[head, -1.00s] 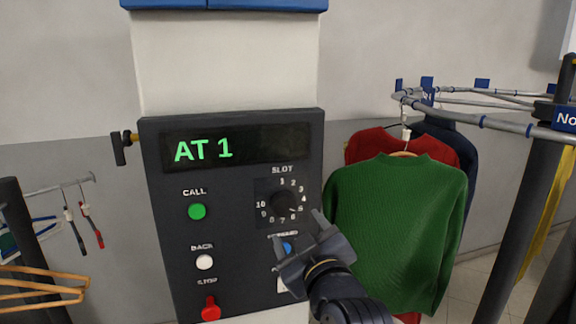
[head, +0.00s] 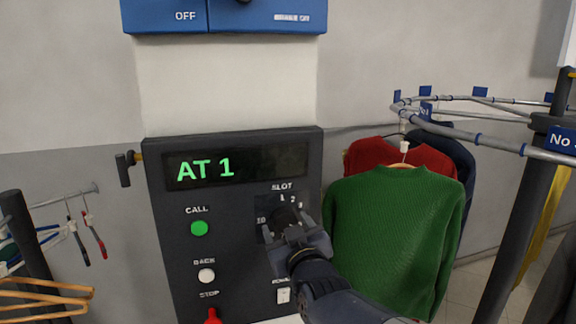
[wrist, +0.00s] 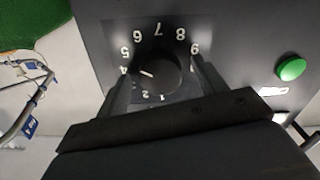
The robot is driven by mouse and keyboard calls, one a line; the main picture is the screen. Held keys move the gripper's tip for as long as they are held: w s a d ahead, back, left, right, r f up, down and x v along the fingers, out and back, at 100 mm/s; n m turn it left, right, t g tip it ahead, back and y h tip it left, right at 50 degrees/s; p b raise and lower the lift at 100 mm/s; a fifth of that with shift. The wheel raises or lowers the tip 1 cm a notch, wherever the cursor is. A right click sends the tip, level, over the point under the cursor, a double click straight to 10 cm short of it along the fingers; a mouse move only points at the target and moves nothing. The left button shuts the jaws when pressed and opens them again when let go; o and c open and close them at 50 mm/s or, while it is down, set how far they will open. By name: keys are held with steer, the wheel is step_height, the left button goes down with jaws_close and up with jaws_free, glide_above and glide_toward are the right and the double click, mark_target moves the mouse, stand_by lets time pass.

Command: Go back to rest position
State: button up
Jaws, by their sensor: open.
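My gripper (head: 290,226) is in front of the slot dial (head: 285,214) on the dark control panel (head: 170,265) and hides part of it. In the wrist view, upside down, my gripper's fingers (wrist: 160,76) are apart on either side of the round black knob (wrist: 160,74), with gaps between. The fingers hold nothing. The knob's white mark points toward the 4. The panel display (head: 232,165) reads "AT 1". I cannot tell how far the fingertips are from the panel face.
Green call (head: 199,228), white back (head: 207,275) and red stop (head: 212,316) buttons line the panel's left. A green sweater (head: 390,240) hangs from the rail (head: 490,142) close at the right. Wooden hangers (head: 45,293) are at lower left. A blue box (head: 225,16) is above.

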steer(key=m+p, duration=0.2)
steer(key=p, duration=0.1)
steer(key=shift+r+m, duration=0.2)
steer(key=shift+m, duration=0.2)
steer(key=b+v, duration=0.3)
steer(key=v, duration=0.5)
steer(key=shift+s, duration=0.3)
steer(key=shift+d+f, duration=0.1)
steer(key=shift+f, duration=0.1)
